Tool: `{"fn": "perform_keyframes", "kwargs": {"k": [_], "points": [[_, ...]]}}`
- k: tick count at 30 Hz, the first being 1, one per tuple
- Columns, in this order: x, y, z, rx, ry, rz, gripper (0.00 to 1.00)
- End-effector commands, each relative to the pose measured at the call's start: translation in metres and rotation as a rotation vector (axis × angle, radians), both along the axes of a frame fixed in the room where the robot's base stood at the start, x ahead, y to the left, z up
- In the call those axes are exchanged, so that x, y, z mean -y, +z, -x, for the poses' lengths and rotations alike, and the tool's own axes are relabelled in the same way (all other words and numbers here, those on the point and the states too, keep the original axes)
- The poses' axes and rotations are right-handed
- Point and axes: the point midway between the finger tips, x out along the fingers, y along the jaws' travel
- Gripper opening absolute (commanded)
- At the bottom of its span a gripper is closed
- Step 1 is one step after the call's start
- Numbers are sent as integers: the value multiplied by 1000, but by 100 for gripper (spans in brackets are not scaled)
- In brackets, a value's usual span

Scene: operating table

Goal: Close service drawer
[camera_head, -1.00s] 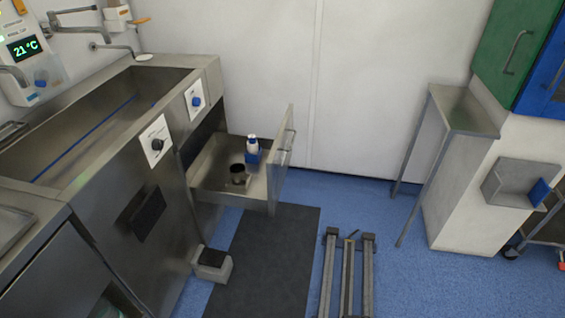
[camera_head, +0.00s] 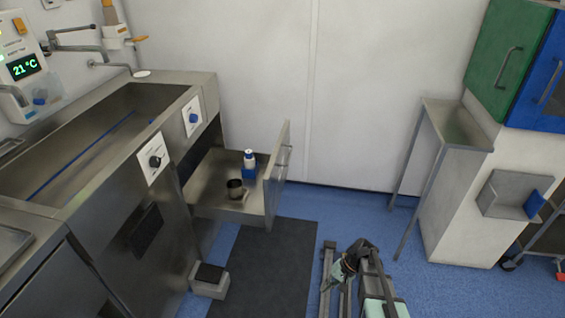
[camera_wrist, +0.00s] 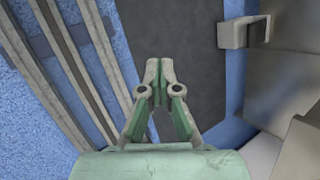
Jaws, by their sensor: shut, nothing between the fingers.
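The service drawer (camera_head: 217,196) stands pulled out from the right end of the steel counter. Its upright front panel (camera_head: 277,178) faces right and carries a bar handle (camera_head: 285,160). Inside are a white and blue bottle (camera_head: 249,163) and a dark cup (camera_head: 235,189). My gripper shows in the wrist view (camera_wrist: 157,72), shut and empty, pointing down over the floor. In the head view my arm is low at the bottom, right of the drawer and apart from it; the fingertips cannot be made out there.
A dark mat (camera_head: 262,265) lies on the blue floor below the drawer. A grey foot pedal (camera_head: 209,280) stands by the counter (camera_head: 140,230). A steel side table (camera_head: 455,125) stands at right. The floor between mat and side table is partly taken by my rails.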

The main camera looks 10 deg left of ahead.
Motion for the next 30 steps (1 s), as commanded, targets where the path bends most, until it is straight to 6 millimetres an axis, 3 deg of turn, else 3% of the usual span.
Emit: {"fn": "perform_keyframes", "kwargs": {"k": [1, 5, 6, 9, 12, 15, 19, 25, 30], "points": [[-6, 19, -46, 41, -26, -65, 0], [-25, 90, -139, 141, -85, -273, 0], [-30, 116, -167, 174, -98, -345, 0], [-41, 191, -232, 259, -120, -542, 0], [-47, 255, -275, 326, -127, -722, 0], [-52, 296, -296, 364, -127, -865, 0], [-54, 318, -301, 386, -129, -983, 0], [-62, 328, -298, 403, -116, -1030, 0], [-83, 327, -299, 402, -114, -1028, 0]]}}
